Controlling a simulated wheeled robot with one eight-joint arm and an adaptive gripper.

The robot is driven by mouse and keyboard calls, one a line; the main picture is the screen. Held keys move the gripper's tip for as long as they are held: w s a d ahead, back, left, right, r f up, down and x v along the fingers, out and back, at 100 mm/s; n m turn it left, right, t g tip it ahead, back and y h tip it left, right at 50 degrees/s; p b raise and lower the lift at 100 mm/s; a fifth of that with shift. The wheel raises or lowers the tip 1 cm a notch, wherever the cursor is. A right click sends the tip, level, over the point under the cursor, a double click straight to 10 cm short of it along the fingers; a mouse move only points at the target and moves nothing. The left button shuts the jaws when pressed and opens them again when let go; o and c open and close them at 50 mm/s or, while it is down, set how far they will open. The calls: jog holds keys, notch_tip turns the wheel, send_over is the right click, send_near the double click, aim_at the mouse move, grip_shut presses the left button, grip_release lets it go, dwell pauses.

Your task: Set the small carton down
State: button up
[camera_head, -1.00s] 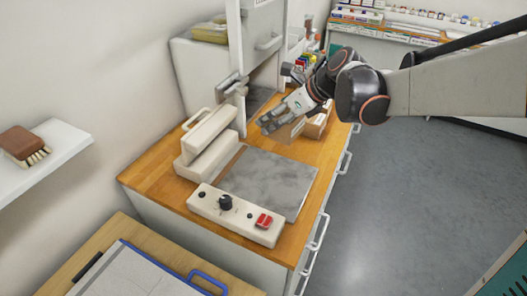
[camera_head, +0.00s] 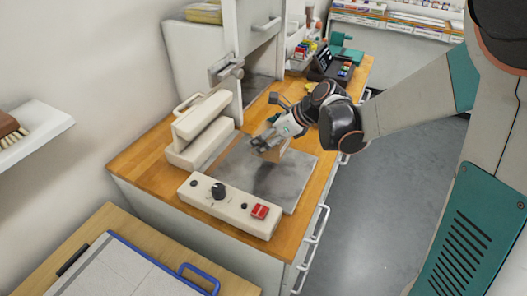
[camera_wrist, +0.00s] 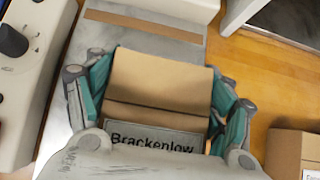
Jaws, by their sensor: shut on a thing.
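My gripper (camera_head: 262,145) is shut on a small brown carton (camera_wrist: 160,82), whose tan flaps face the wrist camera between the teal fingers. A grey label reading "Brackenlow" shows on the carton's near side. In the head view the carton is mostly hidden by my gripper. My gripper and the carton are over the far part of the grey metal plate (camera_head: 292,190). A dark shadow lies on the plate in front of them, and the carton seems to be above the surface. The plate also shows in the wrist view (camera_wrist: 58,128).
A control box (camera_head: 230,205) with a knob and red switch borders the plate's near edge. A white long-bodied device (camera_head: 200,128) stands at its left. Another brown carton (camera_wrist: 290,150) sits on the wooden counter at right in the wrist view. The plate's near part is bare.

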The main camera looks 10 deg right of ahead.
jog(key=shift+f+b, duration=0.8)
jog(key=shift+f, duration=1.55)
jog(key=shift+f, duration=0.2)
jog(key=o, duration=1.6)
jog(key=shift+r, duration=0.15)
